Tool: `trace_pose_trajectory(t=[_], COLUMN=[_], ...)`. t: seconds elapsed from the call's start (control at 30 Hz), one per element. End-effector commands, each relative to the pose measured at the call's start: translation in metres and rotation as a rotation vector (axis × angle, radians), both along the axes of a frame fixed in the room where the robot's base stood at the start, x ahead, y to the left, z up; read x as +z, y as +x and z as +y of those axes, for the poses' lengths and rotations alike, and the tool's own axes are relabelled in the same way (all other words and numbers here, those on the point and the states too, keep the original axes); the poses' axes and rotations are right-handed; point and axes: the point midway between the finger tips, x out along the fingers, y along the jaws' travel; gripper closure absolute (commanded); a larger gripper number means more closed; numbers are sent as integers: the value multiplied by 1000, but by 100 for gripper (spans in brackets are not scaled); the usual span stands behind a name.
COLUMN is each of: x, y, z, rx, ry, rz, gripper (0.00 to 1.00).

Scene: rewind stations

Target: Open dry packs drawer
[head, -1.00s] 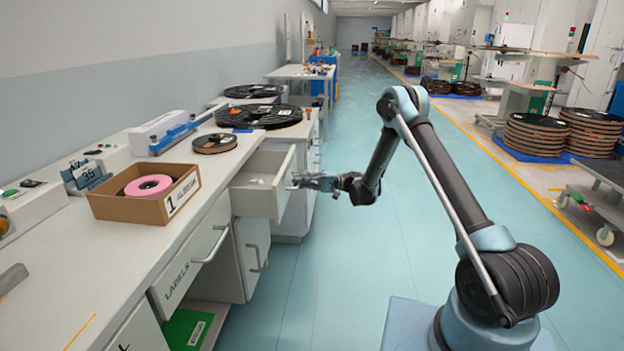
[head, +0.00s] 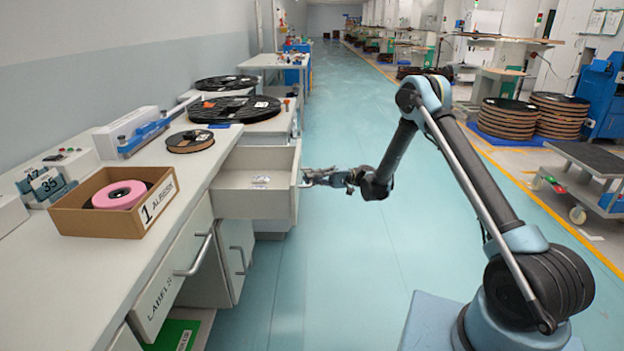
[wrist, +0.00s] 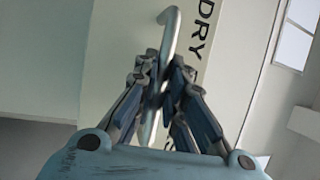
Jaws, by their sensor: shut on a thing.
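The dry packs drawer (head: 253,204) is pulled well out from the bench in the head view, with one small pale packet (head: 261,180) on its floor. In the wrist view its white front (wrist: 226,50) carries black letters reading "DRY" with more text partly hidden. My gripper (head: 308,177) is at the outer side of the drawer front. In the wrist view my gripper (wrist: 160,82) is shut on the drawer's metal bar handle (wrist: 169,28), with fingers on both sides of the bar.
A drawer marked LABELS (head: 165,298) with a bar handle is nearer along the same bench. A cardboard box (head: 112,205) with a pink roll and several black reels (head: 233,109) lie on the worktop. The aisle floor (head: 345,270) right of the drawer is clear.

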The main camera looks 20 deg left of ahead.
Motion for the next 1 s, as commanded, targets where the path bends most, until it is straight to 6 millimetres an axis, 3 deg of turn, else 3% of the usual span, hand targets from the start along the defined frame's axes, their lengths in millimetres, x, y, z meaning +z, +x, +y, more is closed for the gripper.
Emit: trace_pose_trajectory(t=[0.17, 0.2, 0.27, 0.7, 1.0], x=[-3, -3, -3, -2, -12], y=[-6, -7, -7, 0, 35], z=[0, 0, 1, -2, -34], rx=[12, 14, 13, 8, 7], ry=[-4, -3, -3, -1, -2], rz=[-6, -5, -5, -2, -2], gripper=[100, 80, 69, 69, 69])
